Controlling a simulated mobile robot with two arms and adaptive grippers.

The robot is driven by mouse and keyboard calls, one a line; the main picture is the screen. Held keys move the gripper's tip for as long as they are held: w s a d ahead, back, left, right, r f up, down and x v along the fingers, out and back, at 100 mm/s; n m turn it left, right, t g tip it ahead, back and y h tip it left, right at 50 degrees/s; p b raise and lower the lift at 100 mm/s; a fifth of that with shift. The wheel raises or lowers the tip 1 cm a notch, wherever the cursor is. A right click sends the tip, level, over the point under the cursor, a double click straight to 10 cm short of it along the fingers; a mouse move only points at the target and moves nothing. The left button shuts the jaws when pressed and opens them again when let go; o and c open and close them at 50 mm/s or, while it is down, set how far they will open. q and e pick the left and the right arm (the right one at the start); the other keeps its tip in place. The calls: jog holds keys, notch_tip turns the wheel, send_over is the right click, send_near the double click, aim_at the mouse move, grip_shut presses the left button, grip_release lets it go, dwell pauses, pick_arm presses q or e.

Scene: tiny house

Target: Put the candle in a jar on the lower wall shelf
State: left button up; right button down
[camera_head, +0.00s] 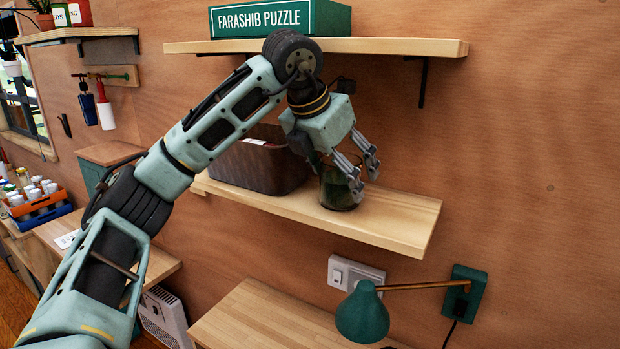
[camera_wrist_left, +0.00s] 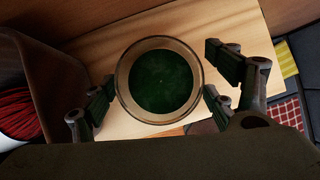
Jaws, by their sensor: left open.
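The candle in a jar (camera_head: 338,190) is a dark green candle in clear brownish glass. It stands upright on the lower wall shelf (camera_head: 405,222), right of a brown basket. In the left wrist view the jar (camera_wrist_left: 160,82) is seen from above, with the pale shelf (camera_wrist_left: 235,30) under it. My left gripper (camera_head: 364,182) is open around the jar's upper part, pointing down. In the left wrist view its fingers (camera_wrist_left: 160,92) are on both sides of the jar, with a gap visible at the right. My right gripper is in neither view.
The brown basket (camera_head: 245,166) fills the shelf's left part; red yarn (camera_wrist_left: 15,112) shows in it. The upper shelf (camera_head: 400,46) with a green puzzle box (camera_head: 280,18) is above the gripper. A green lamp (camera_head: 362,315) is below. The shelf's right end is free.

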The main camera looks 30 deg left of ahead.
pick_arm(q)
jog(key=b+v, duration=0.1)
jog(key=v, duration=0.2)
jog(key=shift+s+r+b, duration=0.15)
jog(key=shift+r+b, duration=0.05)
jog(key=shift+b, duration=0.1)
jog(key=s+a+b, duration=0.1)
jog(key=s+b, duration=0.2)
jog(key=s, duration=0.9)
jog(key=shift+a+r+b, duration=0.2)
jog(key=shift+a+b, duration=0.1)
jog(key=shift+a, duration=0.1)
jog(key=shift+s, duration=0.1)
